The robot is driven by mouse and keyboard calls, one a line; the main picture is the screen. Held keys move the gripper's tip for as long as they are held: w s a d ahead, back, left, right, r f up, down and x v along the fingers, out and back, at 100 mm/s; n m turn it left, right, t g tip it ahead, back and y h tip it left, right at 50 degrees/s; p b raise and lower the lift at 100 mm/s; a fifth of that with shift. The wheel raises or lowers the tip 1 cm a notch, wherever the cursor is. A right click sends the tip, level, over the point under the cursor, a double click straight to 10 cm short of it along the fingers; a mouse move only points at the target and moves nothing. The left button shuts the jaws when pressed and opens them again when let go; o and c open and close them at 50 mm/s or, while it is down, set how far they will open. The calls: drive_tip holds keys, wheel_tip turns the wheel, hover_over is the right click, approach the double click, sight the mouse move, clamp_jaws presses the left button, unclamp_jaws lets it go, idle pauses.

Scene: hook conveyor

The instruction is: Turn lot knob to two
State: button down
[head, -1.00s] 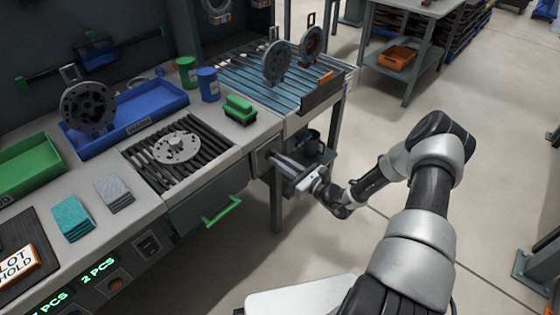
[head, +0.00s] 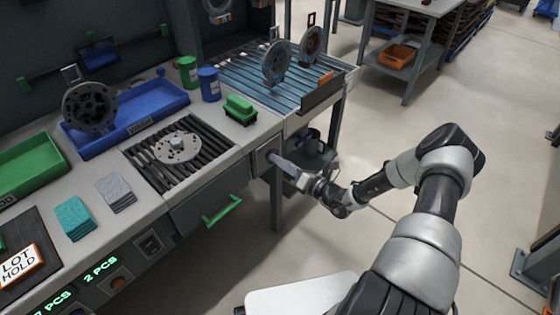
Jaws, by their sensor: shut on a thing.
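My gripper (head: 274,158) reaches the small grey panel (head: 261,163) on the bench's front, right of the drawer with the green handle. Its fingertips are at the panel face and are shut on the lot knob there. The knob itself is mostly hidden behind the fingers, so its pointer and any marks cannot be read. The fingers appear edge-on, one nearly in front of the other.
The green drawer handle (head: 222,210) sticks out left of my gripper. A green block (head: 239,109) lies on the bench above the panel. A table leg (head: 277,198) stands below my gripper. The floor (head: 400,140) to the right is clear.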

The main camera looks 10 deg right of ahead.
drive_tip(key=shift+s+f, duration=0.1)
idle(0.4)
drive_tip(key=c, duration=1.8)
unclamp_jaws()
drive_tip(key=shift+o, duration=0.2)
drive_tip(key=p+v, duration=0.2)
drive_tip(key=v, duration=1.5)
drive_tip(key=shift+s, duration=0.15)
drive_tip(key=shift+r, duration=0.25)
